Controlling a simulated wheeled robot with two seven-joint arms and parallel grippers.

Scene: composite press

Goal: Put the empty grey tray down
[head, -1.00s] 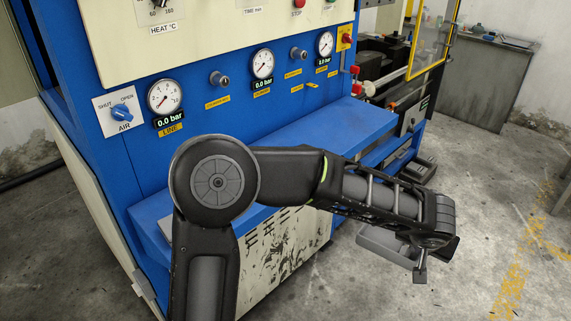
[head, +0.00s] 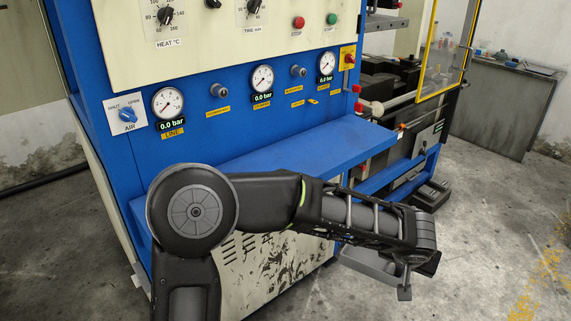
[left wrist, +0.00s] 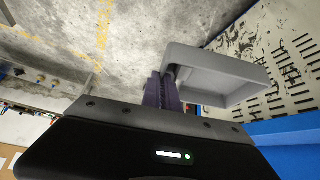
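The empty grey tray (head: 364,263) hangs in the air in front of the press, partly hidden behind my left arm in the head view. In the left wrist view the tray (left wrist: 222,64) is tilted and its near wall meets the fingers. My left gripper (head: 405,284) is shut on the tray's edge; its fingers (left wrist: 163,88) show close together at the tray's corner. The exact grip is partly hidden. My right gripper is in neither view.
The blue press has a flat blue shelf (head: 310,148) behind my arm, below the gauges. A dark grey bin (head: 430,195) sits low at the press's right. A grey bench (head: 505,105) stands at the back right. The concrete floor at the right is mostly clear.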

